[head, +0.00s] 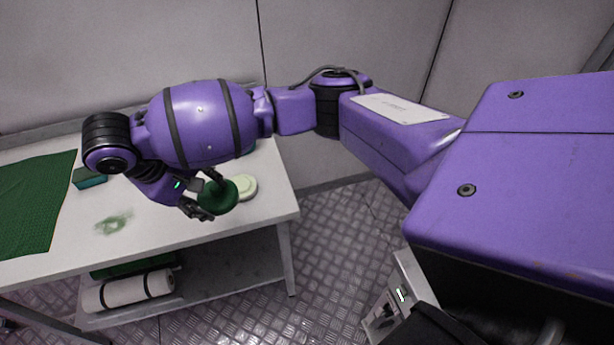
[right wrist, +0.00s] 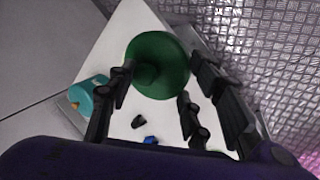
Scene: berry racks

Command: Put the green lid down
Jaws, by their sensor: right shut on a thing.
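The green lid (head: 218,198) is round and dark green with a knob, and it shows large in the right wrist view (right wrist: 165,78). My right gripper (head: 207,193) is shut on it, with the fingers on either side of the knob in the right wrist view. The lid is over the white table's right part, near the front edge. I cannot tell whether it touches the table top. A pale green round item (head: 244,187) stands on the table just right of the lid in the head view. My left gripper is not in view.
The white table (head: 168,222) has a green cloth (head: 35,200) at the left, a teal box (head: 90,179) and a green smear (head: 113,223). A teal item (right wrist: 90,93) shows in the right wrist view. A white roll (head: 128,290) lies on the lower shelf.

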